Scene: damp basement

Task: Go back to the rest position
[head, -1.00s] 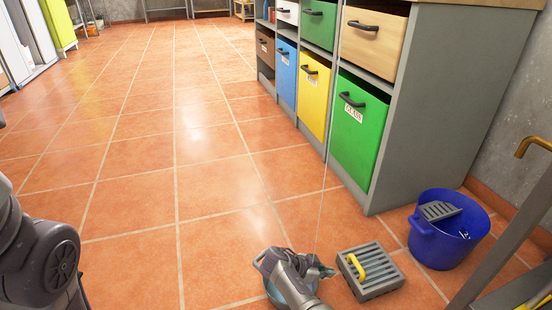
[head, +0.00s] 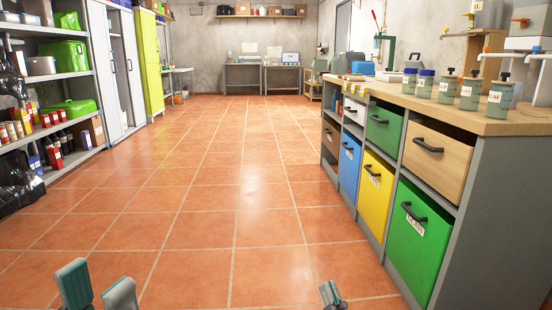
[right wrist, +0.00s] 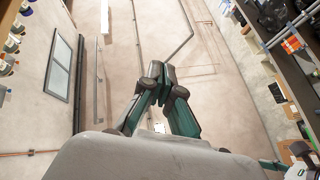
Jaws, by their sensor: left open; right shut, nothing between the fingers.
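My left gripper (head: 98,289) shows at the bottom left of the head view, its two fingers apart with nothing between them. My right gripper (head: 333,294) shows only as a small tip at the bottom edge of the head view. In the right wrist view the right gripper (right wrist: 157,72) has its fingertips together and empty, with a pale wall and a window behind it. Both grippers are over the open tiled floor in the head view. The arms themselves are out of the head view.
A grey cabinet with coloured drawers (head: 423,240) and a wooden top (head: 460,112) bearing several labelled jars stands on the right. Shelves (head: 50,78) with green cases and cans stand on the left. The tiled floor (head: 200,215) between is clear.

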